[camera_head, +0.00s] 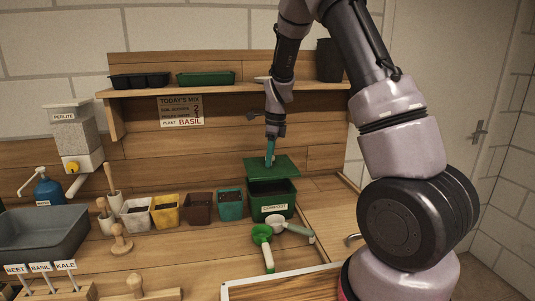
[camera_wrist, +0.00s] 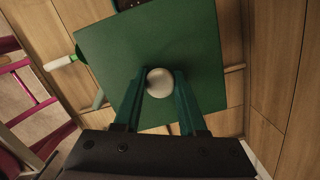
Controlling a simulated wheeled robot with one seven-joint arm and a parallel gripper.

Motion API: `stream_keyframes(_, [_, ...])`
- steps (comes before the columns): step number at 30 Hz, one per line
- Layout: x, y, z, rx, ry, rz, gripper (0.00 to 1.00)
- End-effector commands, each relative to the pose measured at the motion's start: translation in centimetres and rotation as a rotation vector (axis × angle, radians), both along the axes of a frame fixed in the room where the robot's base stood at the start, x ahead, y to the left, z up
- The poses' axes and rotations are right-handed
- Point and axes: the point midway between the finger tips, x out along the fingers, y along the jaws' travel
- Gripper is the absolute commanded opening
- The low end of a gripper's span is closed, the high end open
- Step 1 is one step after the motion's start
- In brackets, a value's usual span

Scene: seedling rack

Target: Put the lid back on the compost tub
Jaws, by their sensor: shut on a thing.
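The lid (camera_head: 286,166) is a flat green square with a pale round knob (camera_wrist: 160,82). My gripper (camera_head: 270,161) points down with its teal fingers shut on the knob, one on each side; the fingers also show in the wrist view (camera_wrist: 161,88). The lid hangs over the dark green compost tub (camera_head: 271,208), which stands on the bench with a "COMPOST" label on its front. Part of the tub's dark inside shows below the lid's front edge in the head view. The lid looks apart from the rim; the exact gap is unclear. The lid hides the tub in the wrist view.
A green scoop (camera_head: 263,240) and a pale scoop (camera_head: 285,224) lie in front of the tub. A teal pot (camera_head: 230,206) and other pots stand in a row left of it. A shelf (camera_head: 220,89) with trays runs behind my arm.

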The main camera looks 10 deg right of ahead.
Motion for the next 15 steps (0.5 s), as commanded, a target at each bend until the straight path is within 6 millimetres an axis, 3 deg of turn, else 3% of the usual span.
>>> stream_keyframes(15, [0.0,0.0,-4.4,0.000,0.002,0.000,0.00])
